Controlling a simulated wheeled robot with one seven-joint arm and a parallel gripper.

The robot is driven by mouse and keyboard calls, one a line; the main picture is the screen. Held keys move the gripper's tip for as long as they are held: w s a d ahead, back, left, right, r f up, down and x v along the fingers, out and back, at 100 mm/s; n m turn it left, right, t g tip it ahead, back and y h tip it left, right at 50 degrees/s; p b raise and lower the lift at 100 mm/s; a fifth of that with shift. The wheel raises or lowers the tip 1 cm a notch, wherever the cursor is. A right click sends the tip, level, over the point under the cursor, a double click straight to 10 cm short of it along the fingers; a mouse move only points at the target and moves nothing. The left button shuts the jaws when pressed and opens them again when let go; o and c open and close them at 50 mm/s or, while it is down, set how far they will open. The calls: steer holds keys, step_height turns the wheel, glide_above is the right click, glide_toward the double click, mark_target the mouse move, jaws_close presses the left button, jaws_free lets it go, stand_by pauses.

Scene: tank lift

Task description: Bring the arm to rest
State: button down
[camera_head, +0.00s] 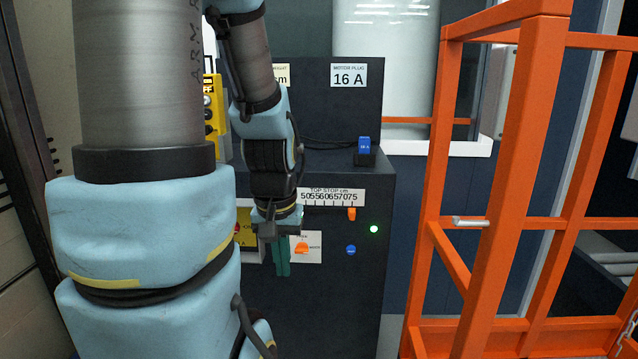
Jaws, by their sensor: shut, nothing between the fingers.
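My arm comes down from the top of the view, with blue padded covers on its links. My gripper (281,262) hangs in front of the dark control cabinet (340,300), its green fingers pointing down and together, with nothing seen between them. It is just left of an orange switch (302,248) on a white plate. I cannot tell whether the fingers touch the cabinet face. My arm and gripper hide part of the cabinet's left side and a yellow label there.
The cabinet has a "TOP STOP cm" scale (331,197) with an orange pointer (352,214), a blue knob (351,250) and a lit green lamp (374,229). A blue plug marked 16 A (364,146) stands on its ledge. An orange frame (535,140) fills the right.

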step_height(320, 180, up, 16)
steer(key=p, duration=1.3)
steer(key=shift+p, duration=0.3)
